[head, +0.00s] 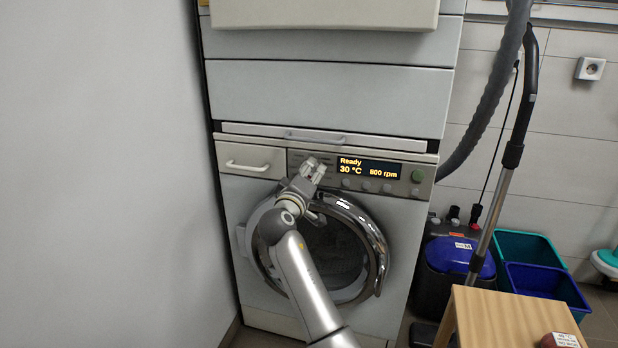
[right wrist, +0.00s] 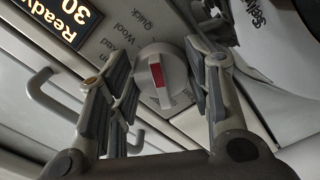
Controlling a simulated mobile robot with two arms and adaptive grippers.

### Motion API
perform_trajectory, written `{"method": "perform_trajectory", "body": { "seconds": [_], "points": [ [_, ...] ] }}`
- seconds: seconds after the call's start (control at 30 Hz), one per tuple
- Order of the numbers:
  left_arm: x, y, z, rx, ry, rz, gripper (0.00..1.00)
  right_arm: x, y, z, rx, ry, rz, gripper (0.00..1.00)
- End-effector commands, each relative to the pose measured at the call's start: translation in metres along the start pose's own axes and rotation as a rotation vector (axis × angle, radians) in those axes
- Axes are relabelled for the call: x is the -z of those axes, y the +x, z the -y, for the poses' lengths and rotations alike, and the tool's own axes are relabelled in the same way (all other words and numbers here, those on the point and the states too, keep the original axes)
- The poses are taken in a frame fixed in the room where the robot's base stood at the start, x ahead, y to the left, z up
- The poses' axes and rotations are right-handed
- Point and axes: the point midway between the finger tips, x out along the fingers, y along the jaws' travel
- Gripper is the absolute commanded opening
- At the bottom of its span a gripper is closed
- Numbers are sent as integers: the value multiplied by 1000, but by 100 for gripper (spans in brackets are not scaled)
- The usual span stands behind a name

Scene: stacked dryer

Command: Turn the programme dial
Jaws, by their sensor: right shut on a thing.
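The programme dial (right wrist: 168,62) is a round light-grey knob with a red mark on its raised grip, seen in the right wrist view. Labels such as "Wool" and "Quick" are printed on the panel around it. My right gripper (head: 312,168) is at the control panel in the head view and hides the dial there. In the right wrist view its fingers lie on both sides of the dial, shut on it. The display (head: 368,167) reads "Ready", "30 °C" and "800 rpm". My left gripper is not in view.
The round door (head: 374,232) is below the panel, partly behind my right arm. A drawer (head: 250,160) is left of the panel and a green button (head: 417,176) at its right end. A wooden stool (head: 500,312), bins (head: 530,248) and a vacuum tube (head: 490,225) stand right. A wall (head: 100,180) is close left.

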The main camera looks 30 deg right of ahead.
Motion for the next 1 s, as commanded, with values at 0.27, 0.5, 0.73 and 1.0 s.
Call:
{"method": "perform_trajectory", "body": {
  "seconds": [0.27, 0.5, 0.73, 1.0],
  "points": [
    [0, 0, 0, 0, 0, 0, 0, -2, 0, 3, 6, 0, 5, 54],
    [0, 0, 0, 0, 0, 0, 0, -1, 0, 2, 3, -1, 3, 66],
    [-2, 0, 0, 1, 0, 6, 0, 0, -2, 1, 2, -1, 1, 66],
    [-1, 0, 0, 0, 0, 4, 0, 0, -44, 2, 5, 1, -1, 66]
  ]
}}
